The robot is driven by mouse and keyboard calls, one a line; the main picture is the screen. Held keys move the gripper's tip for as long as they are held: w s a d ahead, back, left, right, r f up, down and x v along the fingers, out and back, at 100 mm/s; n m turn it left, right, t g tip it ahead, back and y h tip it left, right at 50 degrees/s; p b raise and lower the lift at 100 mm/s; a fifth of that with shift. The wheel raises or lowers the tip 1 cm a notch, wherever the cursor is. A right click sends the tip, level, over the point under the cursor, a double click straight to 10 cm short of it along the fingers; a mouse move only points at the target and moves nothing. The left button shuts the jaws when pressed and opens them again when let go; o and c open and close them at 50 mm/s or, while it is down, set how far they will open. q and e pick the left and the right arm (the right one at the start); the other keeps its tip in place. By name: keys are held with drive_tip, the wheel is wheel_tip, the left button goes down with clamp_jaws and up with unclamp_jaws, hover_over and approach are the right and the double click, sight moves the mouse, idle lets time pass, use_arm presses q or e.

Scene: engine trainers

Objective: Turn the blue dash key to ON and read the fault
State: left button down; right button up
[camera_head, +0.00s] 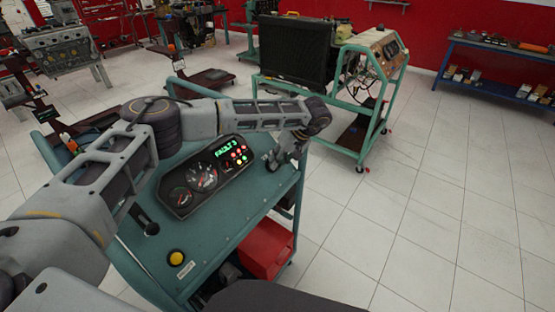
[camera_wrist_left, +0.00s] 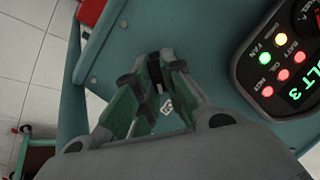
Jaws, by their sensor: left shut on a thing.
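The teal dash stand (camera_head: 225,235) carries a black gauge cluster (camera_head: 178,197). Its green display (camera_head: 227,146) reads FAULT 3, and red, yellow and green lamps glow beside it. The lamps and part of the display also show in the left wrist view (camera_wrist_left: 284,74). My left gripper (camera_head: 271,165) points down at the panel just right of the cluster. In the left wrist view its fingers (camera_wrist_left: 160,84) are closed together on a small dark thing at the key's place. The blue of the key is hidden, so its angle cannot be told. My right gripper is out of view.
A yellow button (camera_head: 176,258) and a dark lever (camera_head: 151,228) are on the panel's near left. A red box (camera_head: 266,249) sits below the panel. A trainer with a black radiator (camera_head: 296,50) stands behind. The tiled floor at right is clear.

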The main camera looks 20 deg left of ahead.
use_arm(q)
drive_tip(key=shift+s+f+m, duration=0.1)
drive_tip(key=shift+f+m, duration=0.15)
drive_tip(key=shift+m, duration=0.25)
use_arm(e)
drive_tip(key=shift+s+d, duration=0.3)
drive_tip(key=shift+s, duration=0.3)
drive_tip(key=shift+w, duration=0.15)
use_arm(q)
drive_tip(key=c, duration=1.5)
unclamp_jaws()
drive_tip(key=shift+r, duration=0.1)
drive_tip(key=shift+w+d+r, duration=0.2)
drive_tip(key=shift+d+r, duration=0.1)
drive_tip(key=shift+r, duration=0.2)
drive_tip(key=v, duration=1)
drive_tip(key=shift+d+r, duration=0.25)
drive_tip(key=shift+d, duration=0.05)
